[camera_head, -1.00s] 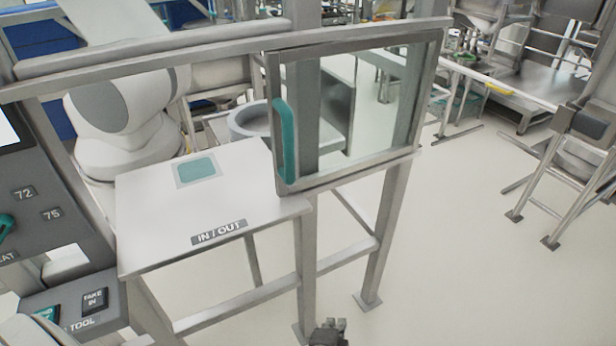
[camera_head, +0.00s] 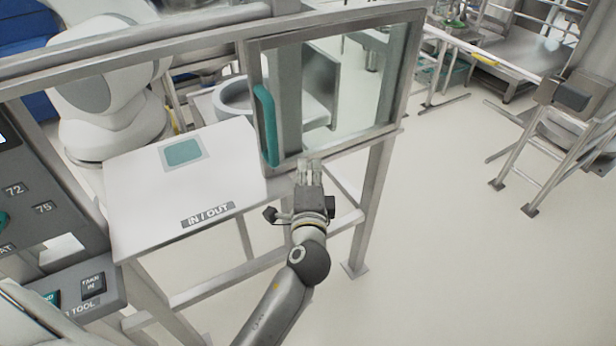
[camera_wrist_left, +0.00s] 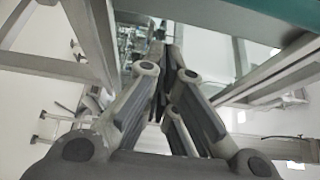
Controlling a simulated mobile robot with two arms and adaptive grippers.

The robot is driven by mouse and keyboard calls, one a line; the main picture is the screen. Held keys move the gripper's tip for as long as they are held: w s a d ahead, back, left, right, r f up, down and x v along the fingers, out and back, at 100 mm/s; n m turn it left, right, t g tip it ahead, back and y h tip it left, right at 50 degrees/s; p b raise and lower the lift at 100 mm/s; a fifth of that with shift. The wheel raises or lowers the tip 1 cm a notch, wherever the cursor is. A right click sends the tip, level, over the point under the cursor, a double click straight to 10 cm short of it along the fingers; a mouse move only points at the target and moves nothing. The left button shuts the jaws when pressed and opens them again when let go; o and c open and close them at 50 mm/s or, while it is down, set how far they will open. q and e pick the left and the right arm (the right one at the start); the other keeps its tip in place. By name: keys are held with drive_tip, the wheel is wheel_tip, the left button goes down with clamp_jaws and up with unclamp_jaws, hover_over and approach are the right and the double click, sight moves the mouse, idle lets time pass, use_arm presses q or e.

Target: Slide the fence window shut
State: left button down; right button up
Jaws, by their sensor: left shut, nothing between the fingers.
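The fence window is a grey-framed clear pane (camera_head: 345,90) standing at the right part of the fence. Its teal vertical handle (camera_head: 266,125) is on the pane's left edge. To the left of the window the fence opening stands open above the white IN/OUT shelf (camera_head: 180,185). My left gripper (camera_head: 309,165) is shut and empty, in front of the window's lower edge, to the right of and a little below the handle. It appears apart from the handle. In the left wrist view its fingers (camera_wrist_left: 165,70) meet, and a teal bar (camera_wrist_left: 275,14) crosses the top right corner. My right gripper is not in view.
A grey control panel (camera_head: 40,190) with buttons stands at the left. A white robot arm (camera_head: 105,85) is behind the fence. Fence posts (camera_head: 370,205) and lower rails stand below the window.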

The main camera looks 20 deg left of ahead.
use_arm(q)
drive_tip(key=a+p, duration=0.2)
drive_tip(key=a, duration=0.2)
drive_tip(key=shift+w+a+p, duration=0.15)
drive_tip(key=shift+p, duration=0.15)
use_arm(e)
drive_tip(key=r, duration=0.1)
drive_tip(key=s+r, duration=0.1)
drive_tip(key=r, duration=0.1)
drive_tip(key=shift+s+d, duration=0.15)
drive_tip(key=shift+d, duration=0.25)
use_arm(q)
drive_tip(key=shift+w, duration=0.1)
